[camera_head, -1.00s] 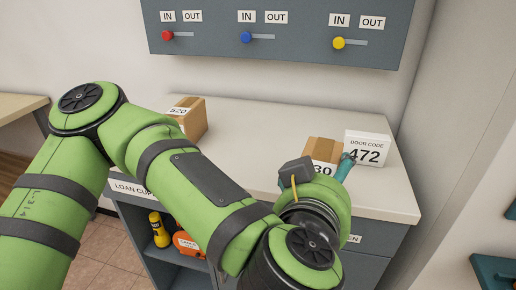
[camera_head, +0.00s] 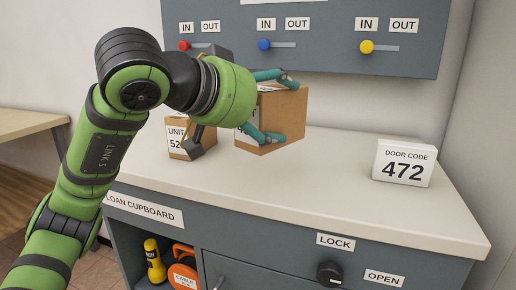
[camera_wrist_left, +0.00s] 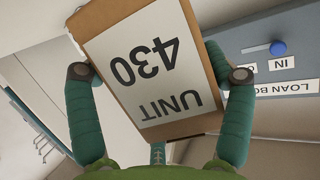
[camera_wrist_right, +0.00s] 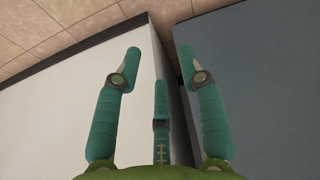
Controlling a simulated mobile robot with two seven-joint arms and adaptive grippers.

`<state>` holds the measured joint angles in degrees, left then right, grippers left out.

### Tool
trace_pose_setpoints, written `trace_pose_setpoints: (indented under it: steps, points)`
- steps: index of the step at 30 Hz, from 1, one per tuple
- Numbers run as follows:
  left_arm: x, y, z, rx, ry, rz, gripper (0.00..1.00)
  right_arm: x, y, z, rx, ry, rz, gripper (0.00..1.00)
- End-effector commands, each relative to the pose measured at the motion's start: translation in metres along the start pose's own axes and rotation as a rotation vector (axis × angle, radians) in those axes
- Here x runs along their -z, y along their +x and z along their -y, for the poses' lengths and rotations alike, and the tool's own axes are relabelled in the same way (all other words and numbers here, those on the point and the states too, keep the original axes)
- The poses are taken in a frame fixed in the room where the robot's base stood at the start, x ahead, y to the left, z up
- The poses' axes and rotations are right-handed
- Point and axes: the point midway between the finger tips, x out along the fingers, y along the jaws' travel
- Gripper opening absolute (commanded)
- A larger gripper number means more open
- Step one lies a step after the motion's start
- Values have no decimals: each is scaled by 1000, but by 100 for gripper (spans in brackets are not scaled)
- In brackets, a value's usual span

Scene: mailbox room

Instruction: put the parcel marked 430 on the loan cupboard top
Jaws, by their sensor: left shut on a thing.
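The brown parcel marked 430 (camera_head: 288,115) is in my left gripper (camera_head: 281,109), above the back part of the pale loan cupboard top (camera_head: 310,180). In the left wrist view the parcel's white label (camera_wrist_left: 150,62) reads "UNIT 430" upside down, with a finger on each side. The parcel is slightly tilted. A gap under it seems to show, but I cannot tell its height. My left gripper (camera_wrist_left: 160,74) is shut on the parcel. My right gripper (camera_wrist_right: 159,60) is open and empty, facing a white surface and a grey one, and is out of the head view.
Another parcel (camera_head: 178,142), marked 520, stands on the top at left, partly behind my gripper. A white door code 472 sign (camera_head: 403,163) stands at right. The grey wall panel (camera_head: 340,60) with coloured knobs is close behind. The middle and front of the top are clear.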

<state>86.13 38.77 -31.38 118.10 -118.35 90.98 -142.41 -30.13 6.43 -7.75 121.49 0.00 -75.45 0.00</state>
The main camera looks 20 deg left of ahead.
Motion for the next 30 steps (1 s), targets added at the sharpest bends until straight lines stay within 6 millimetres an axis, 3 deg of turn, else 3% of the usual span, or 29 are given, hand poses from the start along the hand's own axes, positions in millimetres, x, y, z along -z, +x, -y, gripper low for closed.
trace_pose_setpoints:
  steps: [3,9,14,21,29,30]
  points:
    - [-14,16,26,1,-6,1,34,3,-11,-1,-2,1,-10,40]
    - [-23,30,50,0,-1,-4,34,5,-25,-1,-3,2,-16,40]
    - [-32,35,55,-1,1,-4,34,6,-32,-2,-4,3,-23,40]
    - [-61,45,54,-1,1,-4,34,7,-59,-3,-7,4,-38,40]
    - [-62,45,54,-1,2,-3,34,7,-64,-3,-7,5,-38,40]
    - [-64,46,54,-1,2,1,97,7,-64,-3,-7,5,-38,40]
